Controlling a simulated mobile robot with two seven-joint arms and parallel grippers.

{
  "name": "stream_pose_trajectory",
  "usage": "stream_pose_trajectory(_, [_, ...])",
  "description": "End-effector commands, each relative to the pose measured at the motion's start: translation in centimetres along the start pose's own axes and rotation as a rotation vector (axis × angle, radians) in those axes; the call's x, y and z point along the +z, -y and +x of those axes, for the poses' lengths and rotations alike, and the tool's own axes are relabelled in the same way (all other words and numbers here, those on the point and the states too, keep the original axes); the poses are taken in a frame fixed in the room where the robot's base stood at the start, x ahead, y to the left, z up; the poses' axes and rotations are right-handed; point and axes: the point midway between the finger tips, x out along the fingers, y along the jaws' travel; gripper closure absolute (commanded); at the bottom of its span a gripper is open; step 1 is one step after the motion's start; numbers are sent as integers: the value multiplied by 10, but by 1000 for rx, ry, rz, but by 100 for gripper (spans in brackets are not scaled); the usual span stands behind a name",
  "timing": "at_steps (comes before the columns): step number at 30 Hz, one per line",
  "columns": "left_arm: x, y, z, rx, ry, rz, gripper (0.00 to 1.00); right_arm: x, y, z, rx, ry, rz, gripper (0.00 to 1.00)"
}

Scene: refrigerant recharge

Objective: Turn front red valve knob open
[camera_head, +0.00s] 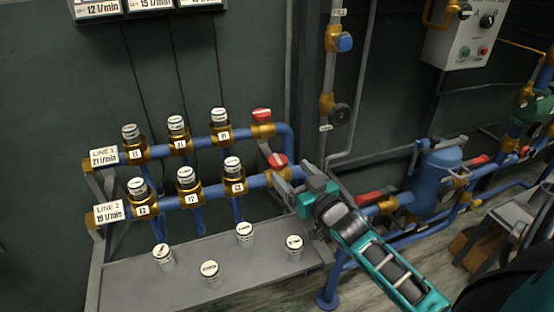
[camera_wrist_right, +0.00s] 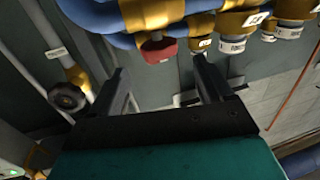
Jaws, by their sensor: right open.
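The front red valve knob (camera_head: 277,160) sits on a brass valve at the right end of the LINE 2 blue pipe. My right gripper (camera_head: 284,180) is close to it, coming in from the lower right, with its fingers apart. In the right wrist view a red knob (camera_wrist_right: 160,50) under a brass valve body lies just beyond and between the two open fingers (camera_wrist_right: 160,70). Nothing is held, and I cannot tell whether a finger touches the knob. A second red knob (camera_head: 262,115) is on the LINE 1 pipe behind. My left gripper is not in view.
Several labelled brass fittings (camera_head: 185,183) stand along both pipes to the left. A grey bench (camera_head: 130,270) below carries several white-topped caps (camera_head: 210,272). A blue tank (camera_head: 438,175) and a red lever (camera_head: 370,198) are to the right of the valve, near my right arm.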

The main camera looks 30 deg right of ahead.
Motion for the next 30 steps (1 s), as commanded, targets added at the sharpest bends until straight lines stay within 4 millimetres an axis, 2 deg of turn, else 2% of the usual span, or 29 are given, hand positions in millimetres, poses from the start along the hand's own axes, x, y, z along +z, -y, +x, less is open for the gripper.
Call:
stream_pose_trajectory(1, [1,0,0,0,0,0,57,0,0,11,0,-2,0,20])
stream_pose_trajectory(6, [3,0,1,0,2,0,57,0,0,40,0,-1,1,20])
stream_pose_trajectory(12, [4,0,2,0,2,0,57,1,0,63,0,0,2,20])
stream_pose_trajectory(18, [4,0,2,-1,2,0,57,0,0,72,0,1,1,20])
stream_pose_trajectory(26, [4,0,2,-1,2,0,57,0,0,73,0,1,1,20])
stream_pose_trajectory(30, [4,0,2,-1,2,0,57,0,0,72,0,1,1,34])
